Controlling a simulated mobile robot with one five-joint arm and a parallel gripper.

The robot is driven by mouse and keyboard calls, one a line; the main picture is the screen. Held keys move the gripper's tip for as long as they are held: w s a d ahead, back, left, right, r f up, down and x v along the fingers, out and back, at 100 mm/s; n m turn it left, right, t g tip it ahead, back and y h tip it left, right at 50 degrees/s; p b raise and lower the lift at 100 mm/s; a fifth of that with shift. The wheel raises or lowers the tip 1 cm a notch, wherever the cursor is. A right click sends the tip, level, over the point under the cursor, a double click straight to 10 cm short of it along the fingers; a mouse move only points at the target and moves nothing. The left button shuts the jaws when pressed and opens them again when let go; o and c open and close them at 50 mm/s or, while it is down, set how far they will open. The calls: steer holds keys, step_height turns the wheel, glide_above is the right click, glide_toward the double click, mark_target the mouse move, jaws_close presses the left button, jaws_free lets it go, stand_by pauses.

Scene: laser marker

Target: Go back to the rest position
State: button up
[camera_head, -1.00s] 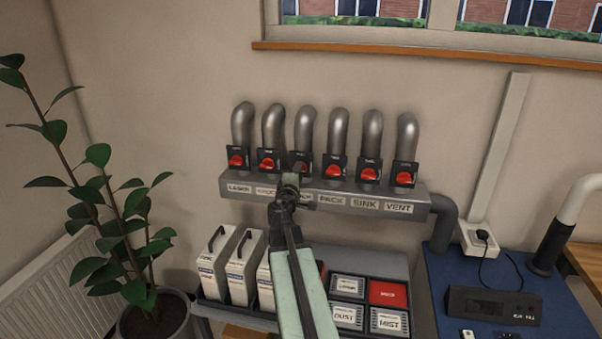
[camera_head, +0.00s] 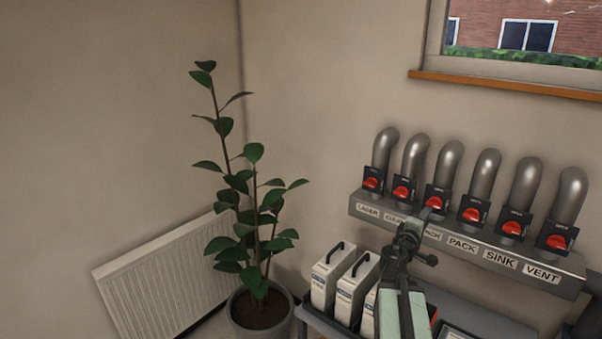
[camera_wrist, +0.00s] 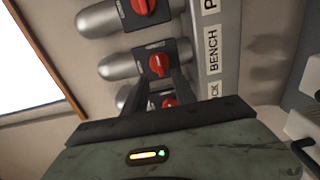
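My gripper (camera_head: 424,214) is in front of the manifold with labelled outlets, over the "BENCH" label area and just below the third red valve knob (camera_head: 437,202). In the wrist view its two dark fingers (camera_wrist: 160,82) stand apart, with nothing held between them. A red knob (camera_wrist: 156,64) shows just past the fingertips, and another red knob (camera_wrist: 168,102) shows in the gap between them. I cannot tell how far the fingertips are from the knobs. My forearm hides part of the labels.
The grey manifold (camera_head: 400,222) has several steel pipes with red knobs. White canisters (camera_head: 326,279) stand in a tray below it. A potted plant (camera_head: 262,312) and a white radiator (camera_head: 160,285) are to the left.

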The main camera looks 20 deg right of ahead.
steer(key=w+a+f+n+t+y, duration=0.1)
steer(key=w+a, duration=0.3)
steer(key=a, duration=0.3)
steer(key=w+a+t+y, duration=0.1)
steer(key=w+a, duration=0.3)
steer(key=a, duration=0.3)
steer(key=w+a+f+m+g+y, duration=0.1)
steer(key=a+f+m+g+y, duration=0.15)
steer(key=a+f, duration=0.5)
steer(key=s+a+f+m+g+y, duration=0.2)
steer(key=s+a+f+g+y, duration=0.2)
steer(key=s+a+f, duration=0.3)
steer(key=s+a+f+m+g+y, duration=0.2)
steer(key=s+a+f+g+y, duration=0.3)
steer(key=a, duration=1.3)
step_height(320, 180, down, 3)
steer(key=s+y, duration=0.1)
steer(key=s, duration=0.2)
steer(key=shift+f+m+y, duration=0.15)
steer(key=shift+m+y, duration=0.2)
steer(key=shift+a, duration=0.1)
